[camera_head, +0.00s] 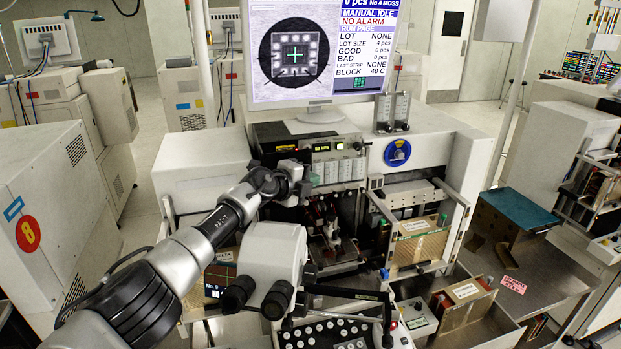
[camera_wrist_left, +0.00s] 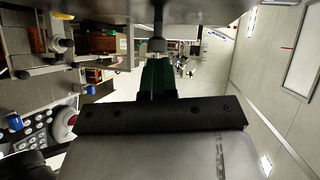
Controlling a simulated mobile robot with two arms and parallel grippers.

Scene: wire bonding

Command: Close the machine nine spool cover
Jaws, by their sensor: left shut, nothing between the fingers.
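The machine (camera_head: 448,160) in the middle of the head view is the bonder in front of me. I cannot make out its spool cover for certain; my left arm and gripper hide part of the upper front. My right gripper is not in view.
The white microscope head (camera_head: 272,250) with black eyepieces stands below my left arm. A monitor (camera_head: 318,50) is above the machine. A magazine holder (camera_head: 420,243) is at the right, with a keypad (camera_head: 330,333) at the front. Another machine marked 8 (camera_head: 60,210) stands left.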

